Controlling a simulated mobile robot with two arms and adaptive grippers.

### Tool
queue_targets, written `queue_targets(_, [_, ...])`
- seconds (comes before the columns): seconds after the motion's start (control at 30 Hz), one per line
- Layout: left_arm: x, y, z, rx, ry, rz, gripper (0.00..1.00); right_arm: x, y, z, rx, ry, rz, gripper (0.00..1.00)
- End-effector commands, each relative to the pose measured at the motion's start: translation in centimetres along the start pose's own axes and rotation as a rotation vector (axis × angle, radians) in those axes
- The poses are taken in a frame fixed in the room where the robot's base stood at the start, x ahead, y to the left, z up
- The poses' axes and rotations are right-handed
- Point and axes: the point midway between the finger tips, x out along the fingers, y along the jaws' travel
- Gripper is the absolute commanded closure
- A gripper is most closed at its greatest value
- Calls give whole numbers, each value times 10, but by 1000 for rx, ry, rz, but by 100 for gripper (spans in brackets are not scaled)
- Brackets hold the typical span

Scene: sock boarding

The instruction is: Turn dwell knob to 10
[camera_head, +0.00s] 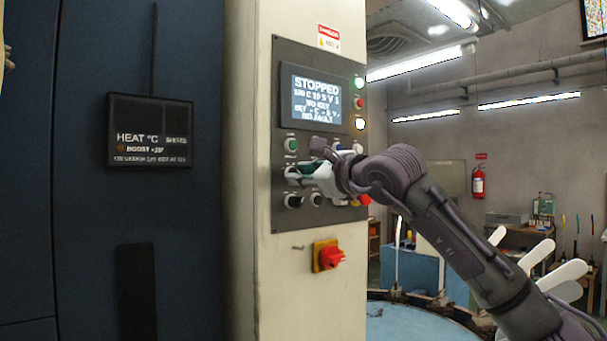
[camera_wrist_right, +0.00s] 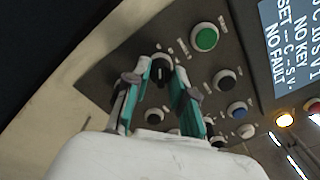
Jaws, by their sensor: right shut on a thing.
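The dark control panel (camera_head: 283,100) is on a cream column, with a lit display (camera_head: 317,101) reading STOPPED, NO KEY and NO FAULT. My right gripper (camera_head: 292,175) reaches its lower left part from the right. In the right wrist view, its teal-edged fingers (camera_wrist_right: 163,76) are on either side of a black knob (camera_wrist_right: 160,71) with a white pointer line, and are shut on it. The knob is beside the green button (camera_wrist_right: 205,37). Its label and scale are too small to read, so I cannot tell its setting. My left gripper is not clearly in view.
Another black knob (camera_head: 293,201) is just below the gripper. In the right wrist view, a black knob (camera_wrist_right: 224,80) and a blue button (camera_wrist_right: 237,110) are close by. A red switch on a yellow plate (camera_head: 328,256) is under the panel. A dark heat display (camera_head: 150,132) is at left.

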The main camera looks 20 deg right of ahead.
Motion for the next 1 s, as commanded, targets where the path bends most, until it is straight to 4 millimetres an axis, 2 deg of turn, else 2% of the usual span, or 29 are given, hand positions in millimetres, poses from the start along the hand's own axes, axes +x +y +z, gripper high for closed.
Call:
queue_targets(0.6, [-1, 0, 0, -1, 1, -1, 60, 0, 0, -1, -46, 2, 0, 100])
queue_targets(0.63, [-1, 0, 0, -1, 1, -1, 60, 0, 0, -1, -46, 2, 0, 72])
queue_targets(0.77, [-1, 0, 0, -1, 1, -1, 60, 0, 0, -1, -46, 2, 0, 50])
queue_targets(1.0, [-1, -1, 0, -1, 1, -2, 60, 0, 0, 0, -46, 1, 0, 50])
